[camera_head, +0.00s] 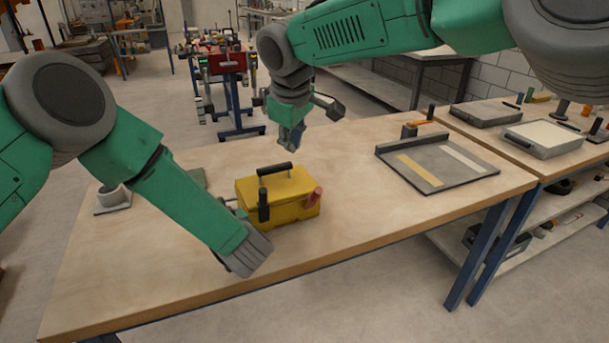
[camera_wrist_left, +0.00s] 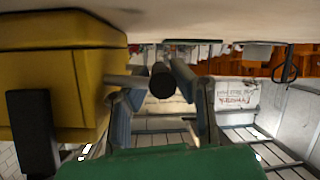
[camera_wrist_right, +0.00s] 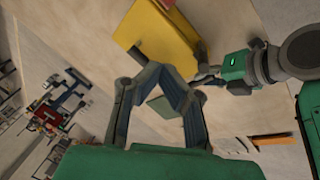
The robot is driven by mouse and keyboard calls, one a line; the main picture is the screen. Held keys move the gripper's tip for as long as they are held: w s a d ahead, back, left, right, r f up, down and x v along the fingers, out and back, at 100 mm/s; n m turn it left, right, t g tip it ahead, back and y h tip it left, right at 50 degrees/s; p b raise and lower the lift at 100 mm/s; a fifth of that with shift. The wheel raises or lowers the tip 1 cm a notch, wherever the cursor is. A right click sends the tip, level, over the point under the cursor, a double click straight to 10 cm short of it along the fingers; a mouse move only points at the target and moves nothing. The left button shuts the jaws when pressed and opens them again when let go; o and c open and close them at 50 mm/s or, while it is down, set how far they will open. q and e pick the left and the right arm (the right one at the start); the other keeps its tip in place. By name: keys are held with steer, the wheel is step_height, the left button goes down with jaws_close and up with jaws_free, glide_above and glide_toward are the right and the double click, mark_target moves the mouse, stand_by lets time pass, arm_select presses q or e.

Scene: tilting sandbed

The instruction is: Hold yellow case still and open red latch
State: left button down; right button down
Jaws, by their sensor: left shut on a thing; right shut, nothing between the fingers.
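The yellow case (camera_head: 278,193) sits upright on the wooden table, with a black top handle (camera_head: 274,168) and a black upright grip (camera_head: 263,206) at its front left. The red latch (camera_head: 312,197) sticks out at its front right. My left gripper (camera_wrist_left: 160,75) is beside the case, shut on a dark round-ended bar (camera_wrist_left: 162,84) at the case's side; in the head view my forearm mostly hides it. My right gripper (camera_head: 292,140) is shut and empty, in the air behind the case.
A grey tray (camera_head: 440,165) with two strips lies to the right on the table. A cup-like part on a plate (camera_head: 112,198) and a flat green piece (camera_head: 196,178) lie to the left. The table is clear between case and tray, and in front of the case.

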glide_above(308, 194)
steer(key=a, duration=0.3)
step_height(308, 194, down, 9)
steer(key=d+f, duration=0.1)
steer(key=s+d+f, duration=0.1)
steer(key=d, duration=0.1)
steer(key=shift+s, duration=0.1)
steer(key=s, duration=0.1)
steer(key=s+d+f, duration=0.1)
steer(key=s, duration=0.1)
steer(key=shift+d+f, duration=0.3)
stand_by(0.5)
